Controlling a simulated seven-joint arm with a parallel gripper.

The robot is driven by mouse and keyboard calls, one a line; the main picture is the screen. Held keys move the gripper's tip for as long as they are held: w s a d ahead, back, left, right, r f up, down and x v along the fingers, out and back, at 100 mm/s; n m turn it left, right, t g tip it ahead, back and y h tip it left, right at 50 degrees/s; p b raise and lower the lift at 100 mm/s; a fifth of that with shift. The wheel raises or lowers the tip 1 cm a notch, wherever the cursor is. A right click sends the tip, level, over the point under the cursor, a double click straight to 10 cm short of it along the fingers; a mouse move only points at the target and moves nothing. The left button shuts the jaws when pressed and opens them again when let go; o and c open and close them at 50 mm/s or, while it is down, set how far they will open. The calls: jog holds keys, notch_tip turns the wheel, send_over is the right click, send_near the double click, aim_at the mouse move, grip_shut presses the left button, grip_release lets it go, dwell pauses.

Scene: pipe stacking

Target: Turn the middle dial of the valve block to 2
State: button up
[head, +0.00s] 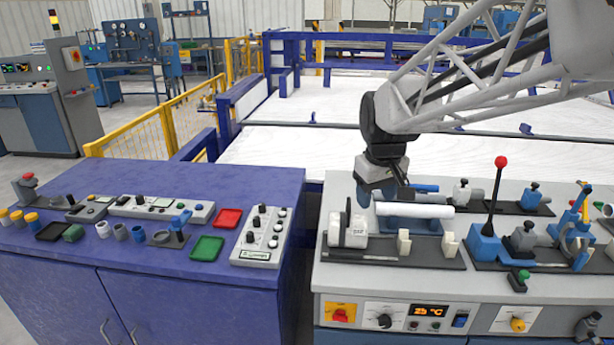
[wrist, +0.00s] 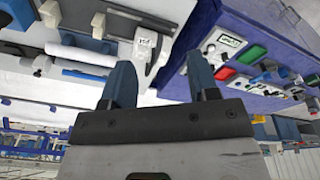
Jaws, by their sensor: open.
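The likely valve block is a pale block (head: 262,236) at the right of the blue cabinet top. Black dials run along its left side and white knobs along its right; a green-edged label is at its front. The middle dial (head: 255,222) is too small to read. The block also shows in the wrist view (wrist: 222,46), upper right, beyond my gripper's right finger. My gripper (wrist: 161,75) is open with nothing between its blue fingers.
The grey bench (head: 336,280) holds a white pipe (head: 414,210), a white fixture (head: 347,231) and a tall red-knobbed lever (head: 499,190). Red (head: 229,218) and green (head: 206,248) trays lie left of the block. A gap separates cabinet and bench.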

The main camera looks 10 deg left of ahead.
jog(key=w+a+f+n, duration=0.3)
jog(key=w+a, duration=0.6)
jog(key=w, duration=0.2)
jog(key=n+g, duration=0.2)
jog(key=n, duration=0.5)
send_over(256, 218)
jog(key=f, duration=2)
jog(key=shift+d, duration=0.2)
jog(key=shift+a+f, duration=0.2)
jog(key=shift+a, duration=0.05)
jog(key=shift+f, duration=3.9)
jog(key=shift+c, duration=0.2)
